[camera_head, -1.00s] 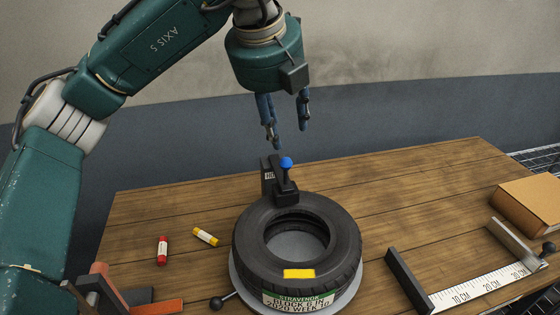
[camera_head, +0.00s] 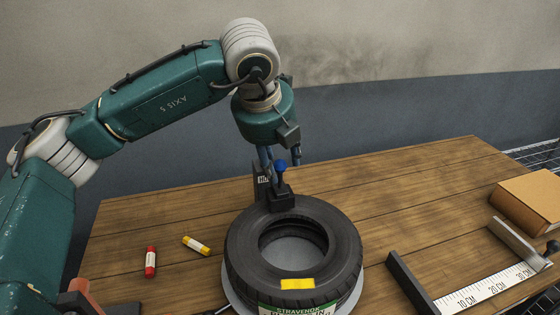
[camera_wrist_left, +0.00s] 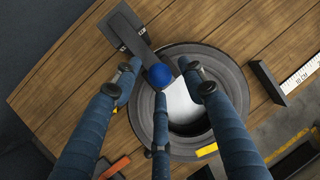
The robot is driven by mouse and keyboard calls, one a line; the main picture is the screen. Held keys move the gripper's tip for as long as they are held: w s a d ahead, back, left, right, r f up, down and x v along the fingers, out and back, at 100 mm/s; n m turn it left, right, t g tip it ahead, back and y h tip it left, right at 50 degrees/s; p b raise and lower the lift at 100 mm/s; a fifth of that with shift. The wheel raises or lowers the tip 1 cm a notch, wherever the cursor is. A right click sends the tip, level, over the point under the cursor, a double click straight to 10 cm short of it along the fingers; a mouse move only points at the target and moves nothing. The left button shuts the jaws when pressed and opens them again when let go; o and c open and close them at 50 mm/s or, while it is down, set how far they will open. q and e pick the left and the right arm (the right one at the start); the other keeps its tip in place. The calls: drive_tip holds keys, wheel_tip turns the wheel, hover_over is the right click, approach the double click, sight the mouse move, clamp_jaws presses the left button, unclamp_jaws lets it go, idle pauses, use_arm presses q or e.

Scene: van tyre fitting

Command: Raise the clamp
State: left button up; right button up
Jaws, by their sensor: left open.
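The clamp (camera_head: 281,197) is black, with a blue ball knob (camera_head: 281,168) on top. It sits low against the back rim of the black tyre (camera_head: 245,255), beside a dark post with a white label. My left gripper (camera_head: 280,160) is open, pointing down, with its blue fingers on either side of the knob. In the left wrist view the knob (camera_wrist_left: 160,76) lies between the spread fingers. Whether any finger touches it I cannot tell. The tyre lies flat on a grey round stand and carries a yellow patch and a label at its front.
A red marker (camera_head: 151,262) and a yellow marker (camera_head: 196,245) lie left of the tyre on the wooden table (camera_head: 400,195). A measuring gauge with a ruler (camera_head: 485,290) and a brown box (camera_head: 530,203) are at the right. A red-orange object is at the lower left.

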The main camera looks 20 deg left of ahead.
use_arm(q)
drive_tip(key=shift+x, duration=1.15)
clamp_jaws()
drive_tip(key=shift+w+r, duration=0.1)
drive_tip(key=shift+r, duration=0.05)
